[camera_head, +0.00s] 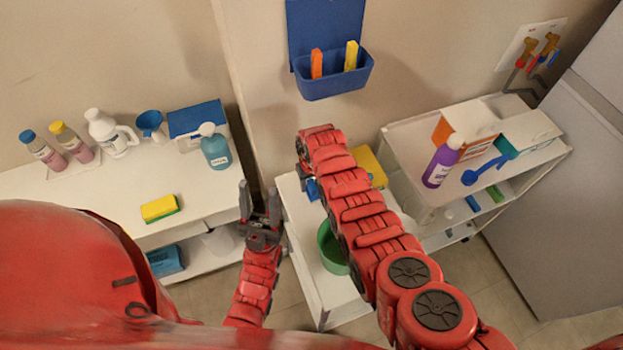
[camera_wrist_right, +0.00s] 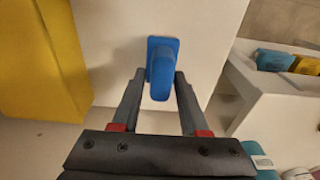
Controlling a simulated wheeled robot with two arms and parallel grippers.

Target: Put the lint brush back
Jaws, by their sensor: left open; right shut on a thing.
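A blue handled piece, which looks like the lint brush (camera_wrist_right: 161,72), has a flat rectangular back and a rounded handle toward the camera. In the right wrist view my right gripper (camera_wrist_right: 160,80) has a finger on each side of the handle and is shut on it, over a white surface. In the head view a bit of blue (camera_head: 312,189) shows beside my right arm above the middle white shelf; the right gripper itself is mostly hidden by that arm. My left gripper (camera_head: 259,192) is open and empty, between the left and middle shelves.
The middle shelf (camera_head: 291,205) holds a yellow box (camera_head: 372,164) and a green bucket (camera_head: 331,248). The right shelf (camera_head: 410,138) holds boxes, a purple bottle (camera_head: 441,163) and a blue long-handled tool (camera_head: 484,172). A blue wall holder (camera_head: 334,82) hangs behind.

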